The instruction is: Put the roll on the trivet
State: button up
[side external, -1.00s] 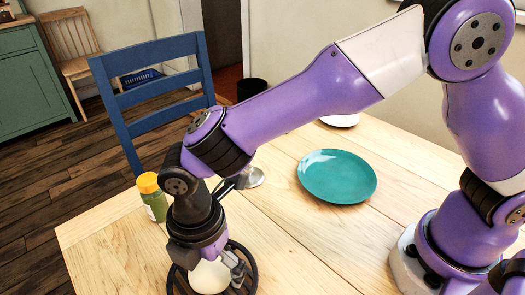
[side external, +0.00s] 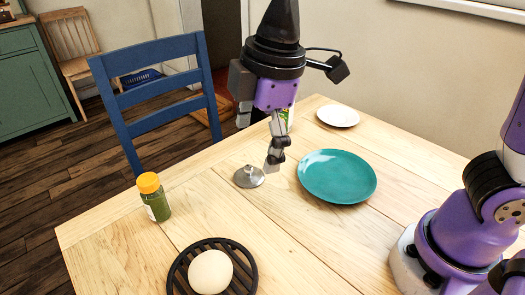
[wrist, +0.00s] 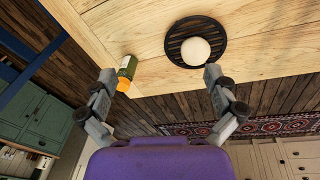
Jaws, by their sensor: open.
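The roll (side external: 210,271) is pale and round and sits on the dark slatted trivet (side external: 250,277) near the front edge of the table in the side view. In the wrist view the roll (wrist: 195,50) also rests on the slats of the round trivet (wrist: 172,46). My gripper (side external: 258,140) is raised above the far part of the table, well away from the roll. In the wrist view my gripper (wrist: 155,85) shows its two fingers spread wide with nothing between them.
A green jar with an orange lid (side external: 154,197) stands near the table's left edge. A teal plate (side external: 337,177), a small white plate (side external: 338,116) and a metal lid-like object (side external: 249,177) lie farther back. A blue chair (side external: 158,90) stands behind. The table's middle front is clear.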

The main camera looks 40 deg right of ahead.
jog(key=s+d+m+t, duration=0.2)
jog(key=s+d+m, duration=0.1)
jog(key=d+m, duration=0.4)
jog(key=s+d+f+m+t+h, duration=0.1)
jog(key=s+d+m, duration=0.2)
jog(key=d+m, duration=0.4)
jog(key=shift+s+d+f+t, duration=0.25)
jog(key=shift+d+t, duration=0.15)
jog(key=shift+d, duration=0.35)
